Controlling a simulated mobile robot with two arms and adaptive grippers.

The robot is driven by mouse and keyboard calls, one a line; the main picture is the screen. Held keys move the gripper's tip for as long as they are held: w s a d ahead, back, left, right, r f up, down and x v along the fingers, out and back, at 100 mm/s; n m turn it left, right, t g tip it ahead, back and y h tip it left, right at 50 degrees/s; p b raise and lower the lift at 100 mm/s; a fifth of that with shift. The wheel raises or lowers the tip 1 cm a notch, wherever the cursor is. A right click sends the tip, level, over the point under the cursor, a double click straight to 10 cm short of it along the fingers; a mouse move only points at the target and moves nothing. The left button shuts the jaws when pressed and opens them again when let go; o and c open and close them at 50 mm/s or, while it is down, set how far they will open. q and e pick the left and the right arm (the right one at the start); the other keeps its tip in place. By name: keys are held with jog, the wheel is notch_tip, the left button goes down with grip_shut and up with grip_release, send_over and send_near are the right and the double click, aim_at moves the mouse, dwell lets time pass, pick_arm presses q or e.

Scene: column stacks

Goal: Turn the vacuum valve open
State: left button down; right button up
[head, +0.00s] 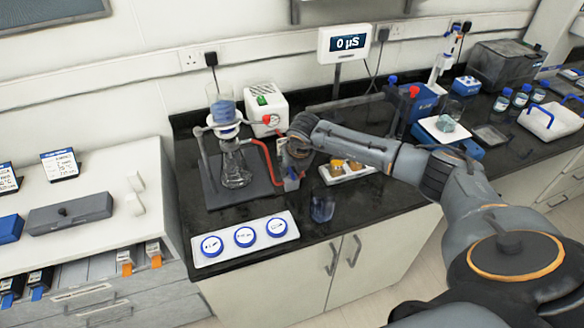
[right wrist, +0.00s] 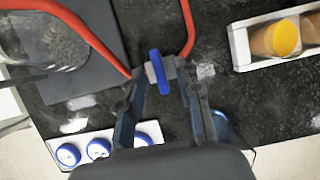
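The vacuum valve (right wrist: 158,72) shows in the right wrist view as a small grey body with an upright blue handle, set in the red hose (right wrist: 188,28). My right gripper (right wrist: 162,88) is open, its fingers on either side of the blue handle, with a gap visible on both sides. In the head view my right gripper (head: 290,183) is low over the bench beside the red hose (head: 267,158) and largely covers the valve. The hose runs between the glass flask (head: 236,168) and the white pump (head: 266,108). My left gripper is not in view.
A white tray (head: 205,260) with several blue-rimmed discs lies at the bench front. A tray with orange-topped jars (right wrist: 240,45) is to the right. A small blue beaker (head: 322,208) stands near the front edge. The flask and its stand are close on the left.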

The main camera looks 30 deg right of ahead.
grip_shut()
jog(key=shift+d+f+n+b, duration=0.15)
jog(key=shift+n+b, duration=0.35)
jog(key=shift+b, duration=0.4)
jog(key=n+y+b, duration=0.1)
jog(key=n+b, duration=0.2)
jog(key=n+y+b, duration=0.2)
jog(key=n+b, duration=0.1)
jog(key=b, duration=0.1)
jog(key=shift+d+n, duration=0.2)
jog(key=shift+n, duration=0.2)
jog(key=n+b, duration=0.1)
jog(key=n+g+y+b, duration=0.1)
jog(key=n+b, duration=0.2)
jog(key=n, duration=0.1)
jog(key=shift+w+d+y, duration=0.15)
jog(key=shift+w+y, duration=0.1)
jog(key=shift+y, duration=0.05)
jog(key=n+g+b, duration=0.1)
jog(key=n, duration=0.1)
jog(key=n+g+b, duration=0.1)
jog(key=n, duration=0.2)
jog(key=shift+w+d+r+y, duration=0.1)
jog(key=shift+w+r+y, duration=0.1)
jog(key=shift+y, duration=0.2)
